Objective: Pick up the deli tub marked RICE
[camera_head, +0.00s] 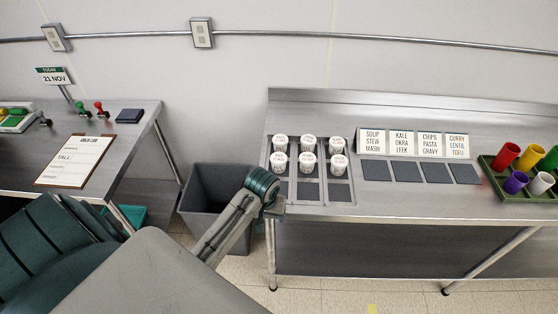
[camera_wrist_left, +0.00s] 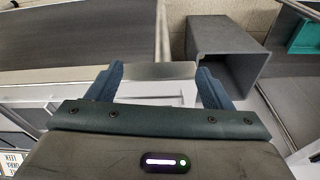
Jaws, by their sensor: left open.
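Several white deli tubs (camera_head: 308,143) with dark print on their lids stand in two rows in the left part of the steel counter; the print is too small to read, so I cannot tell which one is marked RICE. My left gripper (camera_head: 272,203) is at the counter's front left corner, to the left of and nearer than the tubs. In the left wrist view its two fingers (camera_wrist_left: 161,88) are apart with nothing between them. No tub clearly shows in that view. My right gripper is not in view.
Dark square pads (camera_head: 407,171) lie before word cards (camera_head: 402,142) on the counter (camera_head: 420,205). Coloured cups stand in a green tray (camera_head: 495,190) at right. A grey bin (camera_head: 205,188) stands left of the counter; it also shows in the left wrist view (camera_wrist_left: 225,45). A clipboard (camera_head: 75,160) lies on the left table.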

